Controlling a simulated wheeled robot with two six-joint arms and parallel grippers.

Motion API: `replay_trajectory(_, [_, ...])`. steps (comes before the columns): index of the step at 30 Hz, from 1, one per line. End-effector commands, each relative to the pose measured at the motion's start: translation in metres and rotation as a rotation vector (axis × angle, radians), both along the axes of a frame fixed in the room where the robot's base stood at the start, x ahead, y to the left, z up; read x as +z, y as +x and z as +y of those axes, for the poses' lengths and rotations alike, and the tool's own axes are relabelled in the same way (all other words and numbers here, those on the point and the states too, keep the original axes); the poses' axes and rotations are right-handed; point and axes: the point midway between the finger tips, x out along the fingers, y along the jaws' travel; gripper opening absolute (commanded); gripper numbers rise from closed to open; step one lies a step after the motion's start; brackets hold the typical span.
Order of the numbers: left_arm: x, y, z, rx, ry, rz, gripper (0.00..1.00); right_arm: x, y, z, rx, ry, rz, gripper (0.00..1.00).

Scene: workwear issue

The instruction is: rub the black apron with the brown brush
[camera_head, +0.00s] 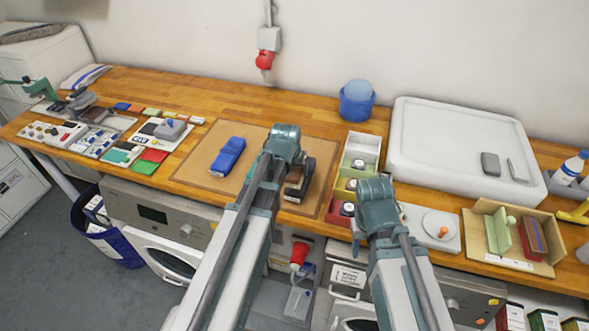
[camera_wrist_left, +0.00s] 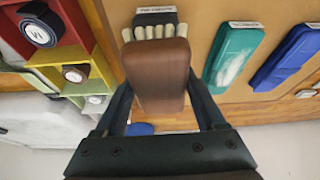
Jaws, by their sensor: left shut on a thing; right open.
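My left gripper (camera_head: 290,170) is shut on the brown brush (camera_wrist_left: 158,75), which has pale bristles, in the left wrist view. Just beyond the bristles is a folded black apron (camera_wrist_left: 155,18) with a white label, mostly hidden behind the brush. I cannot tell whether the bristles touch it. In the head view the gripper is over the right part of the brown mat (camera_head: 203,171), and its arm hides much of what lies there. My right gripper (camera_head: 372,215) is open and empty near the small bins; its fingers are mostly hidden.
A blue folded item (camera_head: 228,156) and a teal one with a whitish patch (camera_wrist_left: 233,58) lie beside the black apron. Coloured bins (camera_head: 361,150) holding rolls stand right of the mat.

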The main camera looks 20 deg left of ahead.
Motion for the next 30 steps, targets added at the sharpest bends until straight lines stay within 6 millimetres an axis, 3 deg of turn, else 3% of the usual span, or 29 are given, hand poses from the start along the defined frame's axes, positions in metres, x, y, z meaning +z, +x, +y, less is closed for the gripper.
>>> replay_trajectory(7, [0.005,0.0,0.0,0.0,0.0,0.0,0.28,0.005,0.0,0.0,0.0,0.0,0.0,0.5])
replay_trajectory(16, [0.03,0.0,0.0,0.0,0.0,0.0,0.28,0.03,0.0,0.0,0.0,0.0,0.0,0.5])
replay_trajectory(30, [0.029,0.0,0.0,0.0,0.0,0.0,0.28,0.029,0.0,0.0,0.0,0.0,0.0,0.5])
